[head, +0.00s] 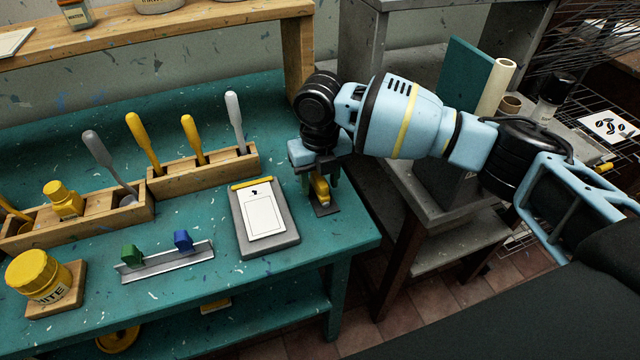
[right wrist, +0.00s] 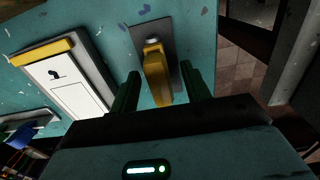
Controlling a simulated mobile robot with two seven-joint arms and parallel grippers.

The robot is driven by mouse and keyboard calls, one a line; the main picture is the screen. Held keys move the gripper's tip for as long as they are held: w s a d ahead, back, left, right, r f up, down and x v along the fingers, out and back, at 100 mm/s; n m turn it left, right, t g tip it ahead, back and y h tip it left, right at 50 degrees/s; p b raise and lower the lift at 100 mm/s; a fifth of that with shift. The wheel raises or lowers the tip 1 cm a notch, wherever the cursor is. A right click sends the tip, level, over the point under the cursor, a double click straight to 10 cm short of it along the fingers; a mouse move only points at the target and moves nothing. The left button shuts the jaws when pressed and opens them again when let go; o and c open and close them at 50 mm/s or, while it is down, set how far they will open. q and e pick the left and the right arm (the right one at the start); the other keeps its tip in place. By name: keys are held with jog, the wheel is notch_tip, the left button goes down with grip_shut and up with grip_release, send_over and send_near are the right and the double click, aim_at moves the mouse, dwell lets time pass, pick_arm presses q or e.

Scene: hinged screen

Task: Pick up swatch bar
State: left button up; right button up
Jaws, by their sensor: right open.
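A yellow upright piece (head: 321,191) stands on a small dark plate (head: 329,210) near the right front corner of the teal table. It is the thing at my right gripper; I cannot tell from its look alone that it is the swatch bar. My right gripper (head: 318,183) points down over it, open, partly hiding it. In the right wrist view the yellow piece (right wrist: 155,78) shows between the two dark green fingers (right wrist: 161,76), with a gap on each side. A metal strip (head: 165,262) bearing a green and a blue block lies farther left. My left gripper is not in view.
A grey board (head: 280,242) with a white card and yellow clip lies just left of the plate. Wooden racks (head: 210,175) with tools and a yellow jar (head: 38,276) stand farther left. The table edge (head: 362,245) is close on the right, with a grey stand (head: 425,200) beyond.

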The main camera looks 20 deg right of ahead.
jog(key=shift+f, duration=0.55)
grip_shut()
jog(key=shift+r, duration=0.1)
jog(key=shift+r, duration=0.45)
jog(key=r, duration=0.1)
jog(key=a+r, duration=0.1)
jog(key=shift+s+r, duration=0.2)
jog(key=shift+r, duration=0.1)
jog(key=r+b, duration=0.1)
send_over(259, 234)
jog(key=shift+r, duration=0.2)
